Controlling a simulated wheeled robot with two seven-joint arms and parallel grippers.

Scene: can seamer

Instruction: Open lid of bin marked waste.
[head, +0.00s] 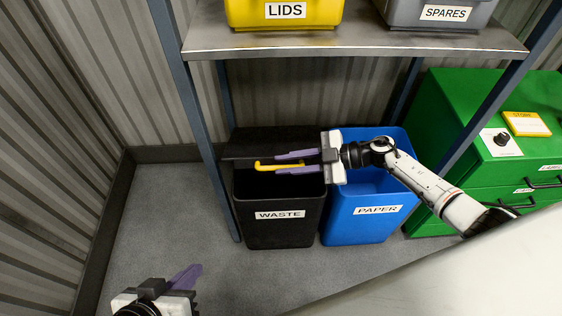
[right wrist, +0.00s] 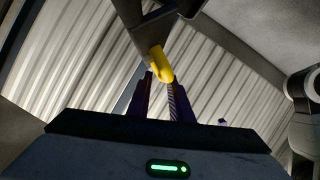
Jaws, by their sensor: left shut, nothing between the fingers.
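The black bin marked WASTE (head: 279,232) stands on the floor under the shelf. Its lid (head: 240,158) is tilted up, seen nearly edge-on, and the dark opening shows below it. The yellow lid handle (head: 263,166) sticks out at the front. My right gripper (head: 277,163) reaches in from the right, its purple fingers apart above and below the handle bar. In the right wrist view the handle (right wrist: 160,63) lies at the fingertips, with a gap between the fingers. My left gripper (head: 190,274) is shut and empty at the lower left, away from the bin.
A blue PAPER bin (head: 352,228) stands right beside the waste bin, under my right arm. The shelf (head: 350,42) above holds a yellow LIDS bin (head: 285,14) and a grey SPARES bin (head: 440,18). Green drawers (head: 440,120) stand at the right. Floor (head: 165,215) at left is clear.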

